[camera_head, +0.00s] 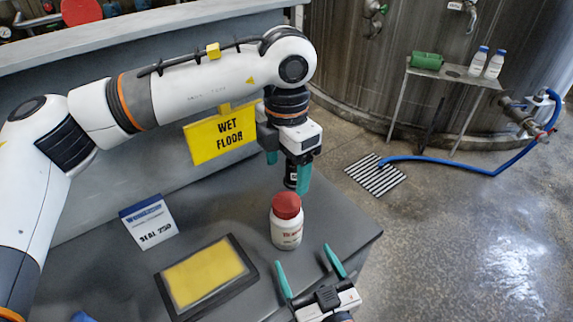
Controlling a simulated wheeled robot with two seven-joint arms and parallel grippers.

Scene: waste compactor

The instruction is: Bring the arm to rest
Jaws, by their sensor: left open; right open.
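My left arm reaches in from the left, with its elbow bent high and its forearm turned downward. My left gripper (288,172) points down with its teal fingers apart, above and behind the red-capped white bottle (286,228). Nothing shows held between the fingers. My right gripper (304,256) comes in at the bottom edge, with its teal fingers spread and empty. It is just in front of the bottle; I cannot tell the exact gap. The bottle stands upright on the grey surface (345,222).
A yellow pad in a dark frame (207,272) and a white-and-blue "SEAL 250" card (149,222) are at left. A yellow "WET FLOOR" sign (221,138) is behind my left arm. A bench (455,76), blue hose (460,167) and floor grate (375,177) lie beyond the surface's right edge.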

